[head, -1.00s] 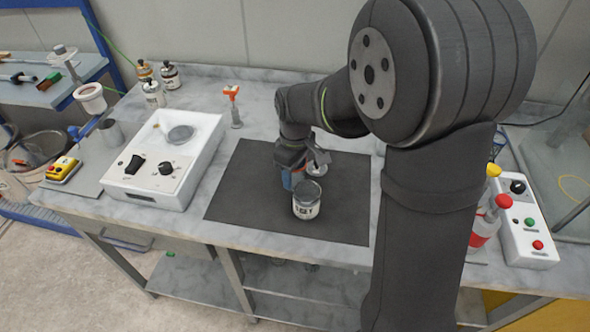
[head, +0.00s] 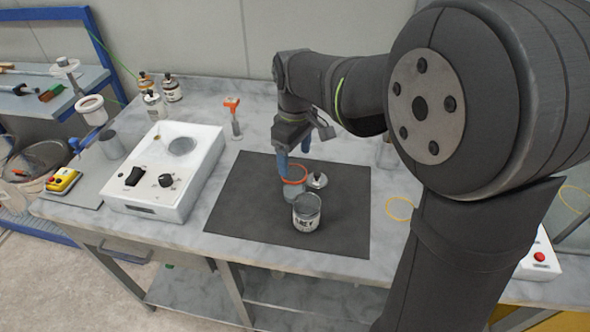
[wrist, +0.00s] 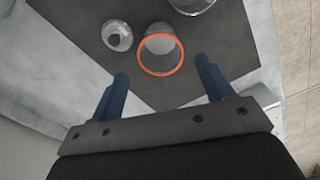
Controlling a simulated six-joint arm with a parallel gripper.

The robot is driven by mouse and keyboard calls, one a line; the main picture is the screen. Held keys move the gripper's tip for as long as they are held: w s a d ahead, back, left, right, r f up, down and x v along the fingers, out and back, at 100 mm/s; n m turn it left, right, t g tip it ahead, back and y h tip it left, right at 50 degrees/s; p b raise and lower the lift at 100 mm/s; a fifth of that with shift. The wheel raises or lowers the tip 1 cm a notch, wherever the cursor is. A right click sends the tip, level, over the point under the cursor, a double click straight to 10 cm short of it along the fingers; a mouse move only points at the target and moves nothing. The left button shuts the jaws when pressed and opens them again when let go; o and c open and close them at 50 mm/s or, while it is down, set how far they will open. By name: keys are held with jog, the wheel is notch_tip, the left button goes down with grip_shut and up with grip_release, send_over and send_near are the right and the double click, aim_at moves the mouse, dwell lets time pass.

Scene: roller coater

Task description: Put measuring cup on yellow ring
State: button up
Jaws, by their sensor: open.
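The measuring cup, a clear grey cup with an orange rim (head: 294,175), stands on the dark mat (head: 237,205), just behind the open can. In the wrist view the cup (wrist: 160,50) stands ahead of and between my fingertips, with no contact visible. The yellow ring (head: 400,208) lies on the bench to the right of the mat, partly close to my arm's outline.
An open labelled can (head: 307,213) stands in front of the cup, and a small lid with a knob (head: 316,181) lies to the cup's right. A white scale-like device (head: 165,165) is left of the mat. The bench between mat and ring is clear.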

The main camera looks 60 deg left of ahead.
jog(key=shift+r, duration=1.15)
jog(key=shift+c, duration=1.1)
jog(key=s+d+n+t, duration=0.35)
jog(key=s+n, duration=0.25)
jog(key=n, duration=0.2)
jog(key=n+t+y, duration=0.3)
jog(key=n+t, duration=0.2)
jog(key=n, duration=0.5)
send_near(299, 179)
jog(key=x, duration=0.6)
jog(key=shift+w+d+f, duration=0.1)
jog(key=shift+w+f, duration=0.1)
jog(key=shift+f, duration=0.05)
jog(key=c, duration=0.9)
jog(key=shift+o, duration=0.2)
jog(key=shift+r+y, duration=0.1)
jog(key=shift+y, duration=0.2)
